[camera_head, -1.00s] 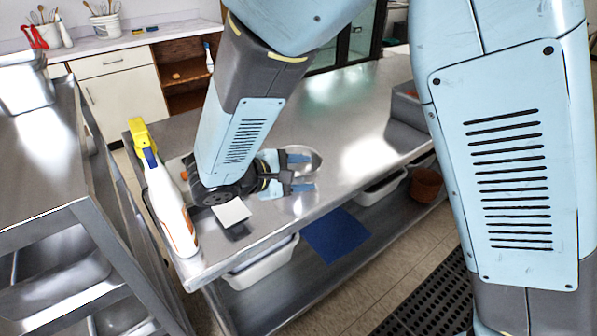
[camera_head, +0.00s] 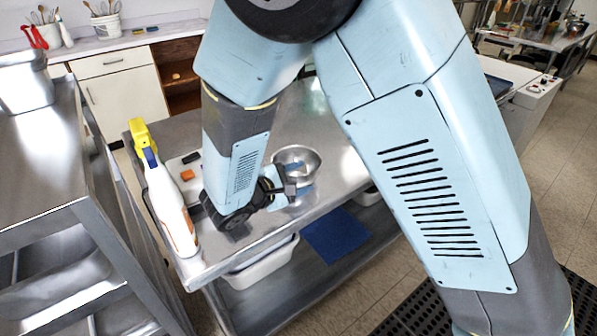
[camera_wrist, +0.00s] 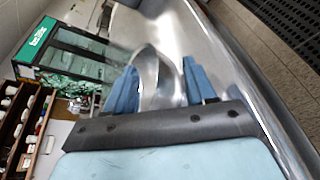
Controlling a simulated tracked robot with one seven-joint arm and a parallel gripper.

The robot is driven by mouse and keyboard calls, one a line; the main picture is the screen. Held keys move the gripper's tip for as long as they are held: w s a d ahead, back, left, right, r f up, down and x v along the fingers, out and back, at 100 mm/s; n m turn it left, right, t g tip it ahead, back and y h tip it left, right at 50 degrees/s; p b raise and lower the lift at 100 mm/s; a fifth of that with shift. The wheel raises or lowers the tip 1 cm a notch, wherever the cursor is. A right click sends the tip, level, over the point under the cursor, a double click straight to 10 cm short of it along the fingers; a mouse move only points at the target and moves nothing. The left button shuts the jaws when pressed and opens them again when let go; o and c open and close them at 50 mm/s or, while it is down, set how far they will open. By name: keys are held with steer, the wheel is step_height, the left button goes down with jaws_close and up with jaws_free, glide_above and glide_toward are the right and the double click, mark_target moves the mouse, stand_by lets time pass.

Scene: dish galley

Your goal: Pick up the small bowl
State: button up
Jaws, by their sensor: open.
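The small bowl (camera_head: 306,157) is shiny metal and sits on the steel counter in the head view, beside the end of my arm. My gripper (camera_head: 297,179) is at the near side of the bowl with its blue fingers spread. In the wrist view the bowl (camera_wrist: 150,72) shows between the two open fingers of my gripper (camera_wrist: 161,86), with one finger on each side. I cannot tell whether the fingers touch it. My gripper hides part of the bowl in the head view.
A white spray bottle (camera_head: 168,205) with a yellow head stands at the counter's left edge. An orange block (camera_head: 187,175) and a dark block (camera_head: 191,157) lie on a pale board behind my forearm. A white bin (camera_head: 262,266) is on the lower shelf.

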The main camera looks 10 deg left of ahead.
mark_target(313, 174)
steer(key=shift+x, duration=2.7)
steer(key=shift+d, duration=0.1)
steer(key=shift+c, duration=0.5)
jaws_close()
